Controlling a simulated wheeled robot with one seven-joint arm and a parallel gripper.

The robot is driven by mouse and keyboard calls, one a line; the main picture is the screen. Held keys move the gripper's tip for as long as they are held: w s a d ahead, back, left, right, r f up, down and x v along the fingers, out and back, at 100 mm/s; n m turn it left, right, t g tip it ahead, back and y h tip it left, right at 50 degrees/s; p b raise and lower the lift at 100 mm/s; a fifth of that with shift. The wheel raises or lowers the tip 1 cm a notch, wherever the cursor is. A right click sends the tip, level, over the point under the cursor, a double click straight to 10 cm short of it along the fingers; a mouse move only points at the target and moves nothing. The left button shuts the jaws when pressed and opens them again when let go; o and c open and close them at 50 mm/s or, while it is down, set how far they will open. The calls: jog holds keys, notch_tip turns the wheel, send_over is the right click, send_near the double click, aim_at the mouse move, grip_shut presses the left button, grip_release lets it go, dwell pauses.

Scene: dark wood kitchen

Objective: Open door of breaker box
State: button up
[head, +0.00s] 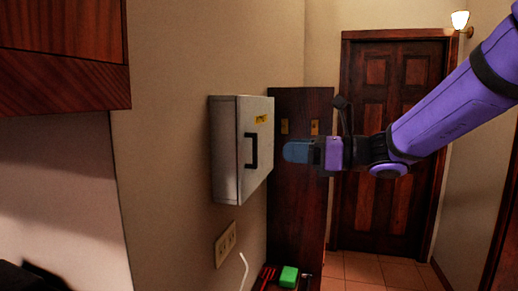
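The breaker box (228,150) is a light grey metal box mounted on the beige wall, left of centre in the head view. Its door looks shut. A black bar handle (251,150) stands upright on the door, with yellow labels above it. My gripper (288,152) is to the right of the box, pointing left at about the handle's height. It appears apart from the handle, though the depth gap is hard to judge. The fingers overlap in this side view, so their opening cannot be made out. I see nothing held.
Dark wood cabinets (60,60) hang at the upper left. A dark wood panel (290,225) stands behind the box. A wall outlet (225,244) is below the box, and a green object (289,276) lies lower down. A closed wooden door (390,150) is behind my arm.

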aim_at(257, 148)
jog(key=x, duration=0.8)
grip_shut()
